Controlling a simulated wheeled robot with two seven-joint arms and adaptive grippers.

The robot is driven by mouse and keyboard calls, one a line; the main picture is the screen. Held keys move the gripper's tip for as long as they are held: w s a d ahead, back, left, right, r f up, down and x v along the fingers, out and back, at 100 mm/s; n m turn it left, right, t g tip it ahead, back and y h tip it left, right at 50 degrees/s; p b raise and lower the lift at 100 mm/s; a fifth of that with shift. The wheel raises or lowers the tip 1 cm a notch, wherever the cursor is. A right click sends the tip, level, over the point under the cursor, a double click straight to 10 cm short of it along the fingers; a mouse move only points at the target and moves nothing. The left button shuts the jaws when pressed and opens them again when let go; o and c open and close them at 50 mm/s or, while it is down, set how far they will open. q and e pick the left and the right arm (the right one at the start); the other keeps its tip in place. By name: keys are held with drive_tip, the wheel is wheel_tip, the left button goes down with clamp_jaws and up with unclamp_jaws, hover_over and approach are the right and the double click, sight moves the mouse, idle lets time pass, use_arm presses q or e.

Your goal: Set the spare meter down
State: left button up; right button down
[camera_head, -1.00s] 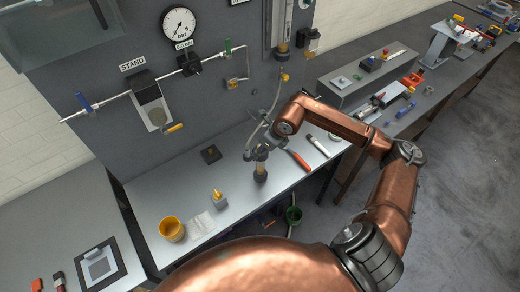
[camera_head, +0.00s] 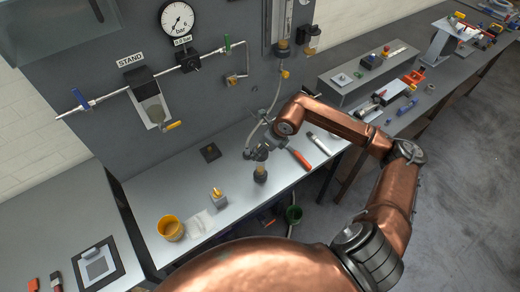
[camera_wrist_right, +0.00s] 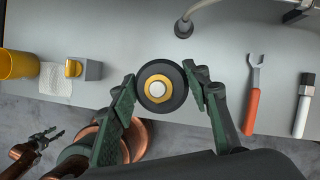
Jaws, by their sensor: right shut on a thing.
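The spare meter (camera_head: 260,174) is a short upright cylinder with a dark collar and a pale tan lower part. In the right wrist view I see it end-on as a black ring around a gold ring and pale centre (camera_wrist_right: 157,86). My right gripper (camera_head: 261,155) is shut on it, with a green-padded finger on each side (camera_wrist_right: 160,92). The meter is low over the front of the bench (camera_head: 235,181); I cannot tell if its base touches. My left gripper (camera_wrist_right: 42,142) shows small at the lower left of the wrist view; its finger opening is unclear.
A yellow cup (camera_head: 171,228), a pale cloth (camera_head: 200,224) and a grey block with a yellow knob (camera_head: 219,198) stand left of the meter. An orange-handled wrench (camera_head: 300,158) and a white-handled tool (camera_head: 319,143) lie right. A hose (camera_head: 268,122) hangs behind.

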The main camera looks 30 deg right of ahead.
drive_tip(key=c, duration=1)
unclamp_jaws()
drive_tip(key=v, duration=1.2)
drive_tip(key=shift+c, duration=0.5)
clamp_jaws()
idle(0.6)
